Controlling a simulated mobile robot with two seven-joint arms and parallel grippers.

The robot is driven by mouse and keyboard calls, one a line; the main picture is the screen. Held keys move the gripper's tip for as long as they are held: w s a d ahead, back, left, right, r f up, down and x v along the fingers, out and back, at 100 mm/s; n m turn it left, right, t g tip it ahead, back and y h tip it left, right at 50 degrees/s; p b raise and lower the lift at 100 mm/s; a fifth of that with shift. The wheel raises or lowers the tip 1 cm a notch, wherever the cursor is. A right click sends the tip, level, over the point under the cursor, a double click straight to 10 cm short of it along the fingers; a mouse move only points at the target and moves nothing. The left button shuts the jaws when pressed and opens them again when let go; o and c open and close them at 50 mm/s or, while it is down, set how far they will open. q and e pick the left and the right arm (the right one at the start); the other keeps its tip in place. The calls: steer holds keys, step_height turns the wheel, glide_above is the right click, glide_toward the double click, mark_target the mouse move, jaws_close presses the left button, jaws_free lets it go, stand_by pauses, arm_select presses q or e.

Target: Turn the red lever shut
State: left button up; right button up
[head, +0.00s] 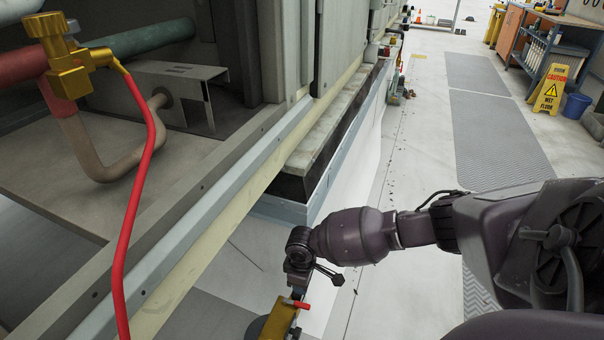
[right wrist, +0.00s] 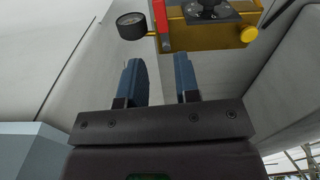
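A brass-yellow block (head: 283,318) with a small red lever (head: 296,304) shows at the bottom of the head view, cut off by the edge. In the right wrist view the yellow block (right wrist: 222,38) is at the top, with the red lever (right wrist: 161,20) at its left end. A round gauge (right wrist: 131,26) is left of the lever, and a black fitting (right wrist: 210,10) is on the block. My right gripper (right wrist: 160,82) is open and empty, its blue fingers pointing towards the block with a visible gap. My left gripper is out of view.
A brass valve (head: 70,62) with a red hose (head: 143,180) stands at the left beside pipes. The machine's pale ledge (head: 232,200) runs diagonally across the view. A yellow wet floor sign (head: 549,90) and blue bucket (head: 576,106) are far right.

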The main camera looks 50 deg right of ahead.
mark_target(302, 304)
steer(key=f+b, duration=0.1)
steer(key=f, duration=0.2)
steer(key=f+b, duration=0.1)
steer(key=f, duration=0.2)
steer(key=f+b, duration=0.2)
steer(key=f, duration=0.1)
steer(key=shift+s+f, duration=0.25)
steer(key=shift+w+f+b, duration=0.15)
steer(key=shift+f+b, duration=0.2)
steer(key=shift+f, duration=0.3)
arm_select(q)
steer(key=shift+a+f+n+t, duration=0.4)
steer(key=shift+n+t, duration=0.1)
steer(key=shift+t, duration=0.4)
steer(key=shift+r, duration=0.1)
arm_select(e)
steer(key=shift+c, duration=0.3)
jaws_close()
